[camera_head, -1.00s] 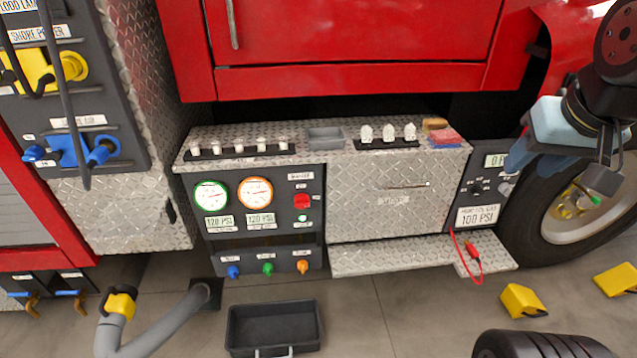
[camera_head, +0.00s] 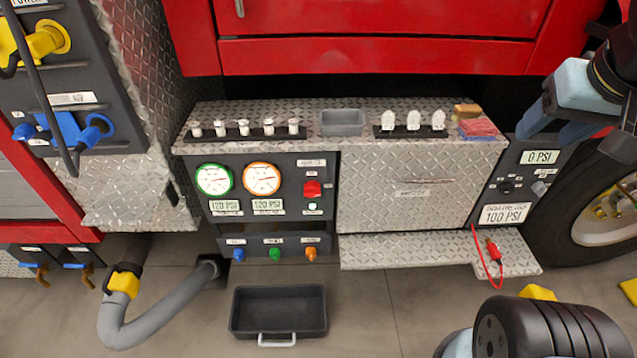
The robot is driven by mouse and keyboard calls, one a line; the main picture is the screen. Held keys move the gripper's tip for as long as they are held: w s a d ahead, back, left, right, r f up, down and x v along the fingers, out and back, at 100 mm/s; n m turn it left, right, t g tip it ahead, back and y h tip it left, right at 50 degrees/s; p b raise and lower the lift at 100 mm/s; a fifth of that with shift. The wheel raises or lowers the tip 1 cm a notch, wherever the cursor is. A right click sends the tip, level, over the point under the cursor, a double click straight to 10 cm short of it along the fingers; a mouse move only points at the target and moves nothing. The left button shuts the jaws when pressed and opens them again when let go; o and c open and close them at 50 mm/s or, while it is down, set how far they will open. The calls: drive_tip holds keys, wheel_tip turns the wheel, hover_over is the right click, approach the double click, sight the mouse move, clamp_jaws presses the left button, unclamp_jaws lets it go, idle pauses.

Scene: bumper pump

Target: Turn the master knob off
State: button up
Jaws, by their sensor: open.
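The master knob (camera_head: 312,189) is a red knob on the dark gauge panel (camera_head: 234,238) of the truck's side, below a small label. A small pale round light sits just under it. The knob's exact setting is too small to read. Nothing covers the knob.
Two round gauges (camera_head: 214,180) sit left of the knob; blue, green and orange knobs are below. White levers (camera_head: 244,128) line the ledge above. A black tray (camera_head: 278,312) and grey hose (camera_head: 160,325) are on the floor. A red cable (camera_head: 487,256) hangs at right.

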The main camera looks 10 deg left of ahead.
drive_tip(key=o, duration=0.4)
drive_tip(key=shift+y, duration=0.9)
drive_tip(key=w+a+f, duration=0.1)
drive_tip(key=w, duration=0.1)
drive_tip(key=w+a+f, duration=0.1)
drive_tip(key=w+a, duration=0.1)
drive_tip(key=w, duration=0.1)
drive_tip(key=w+a+f, duration=0.1)
drive_tip(key=w, duration=0.1)
drive_tip(key=shift+w+a, duration=0.25)
drive_tip(key=shift+a, duration=0.15)
drive_tip(key=w+a+f+m+y, duration=0.1)
drive_tip(key=w+a+f+m, duration=0.2)
drive_tip(key=w+a+f, duration=1.15)
drive_tip(key=n+t+y, duration=0.3)
drive_tip(key=n+t, duration=0.1)
drive_tip(key=t, duration=0.8)
approach(314, 195)
drive_tip(key=x, duration=1)
drive_tip(key=shift+a, duration=0.1)
drive_tip(key=shift+c, duration=0.3)
